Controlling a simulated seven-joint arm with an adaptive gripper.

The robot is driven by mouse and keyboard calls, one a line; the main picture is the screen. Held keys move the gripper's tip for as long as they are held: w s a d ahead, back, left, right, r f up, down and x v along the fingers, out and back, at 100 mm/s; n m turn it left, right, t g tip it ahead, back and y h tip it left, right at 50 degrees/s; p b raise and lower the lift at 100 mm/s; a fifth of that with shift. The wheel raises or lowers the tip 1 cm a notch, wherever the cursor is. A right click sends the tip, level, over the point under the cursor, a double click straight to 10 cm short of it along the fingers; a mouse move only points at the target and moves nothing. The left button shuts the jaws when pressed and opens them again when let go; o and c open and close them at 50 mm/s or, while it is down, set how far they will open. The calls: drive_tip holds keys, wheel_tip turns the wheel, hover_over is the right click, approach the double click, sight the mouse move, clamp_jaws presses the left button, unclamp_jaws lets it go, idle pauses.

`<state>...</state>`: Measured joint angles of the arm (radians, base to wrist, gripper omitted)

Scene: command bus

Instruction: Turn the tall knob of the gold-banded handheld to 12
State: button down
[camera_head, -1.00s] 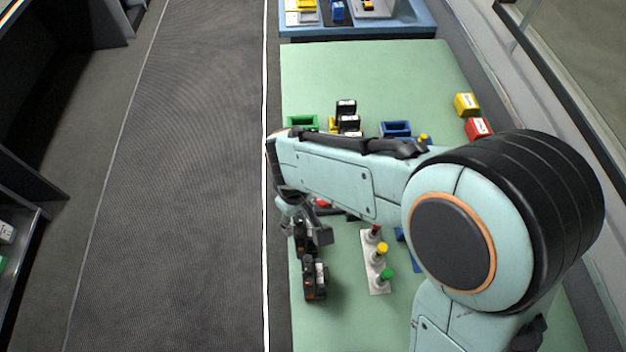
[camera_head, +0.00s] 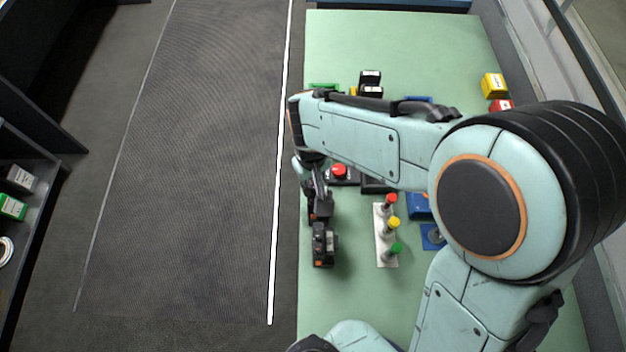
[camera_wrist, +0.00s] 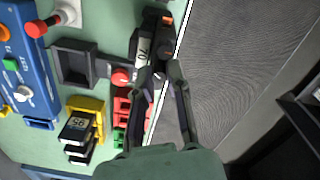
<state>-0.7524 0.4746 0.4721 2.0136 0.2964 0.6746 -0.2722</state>
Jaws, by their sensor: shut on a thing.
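A dark handheld (camera_wrist: 145,48) with orange marks and a white label lies at the table edge in the wrist view. It shows partly under my gripper in the head view (camera_head: 320,210). My gripper (camera_wrist: 160,74) is at the lower end of this handheld, its two fingers closed about a knob there. The knob is mostly hidden between the fingertips, so its setting cannot be read. In the head view my gripper (camera_head: 318,187) points down at the handheld. A second dark handheld (camera_head: 323,246) lies just nearer. I cannot make out a gold band on either.
A red button (camera_head: 339,171) sits close beside my gripper. The floor (camera_head: 200,180) lies open beyond the left table edge.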

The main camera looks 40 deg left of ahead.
sight(312, 186)
drive_tip(key=m, duration=0.4)
drive_tip(key=shift+m, duration=0.7)
drive_tip(key=c, duration=1.1)
unclamp_jaws()
wheel_tip(312, 186, up, 12)
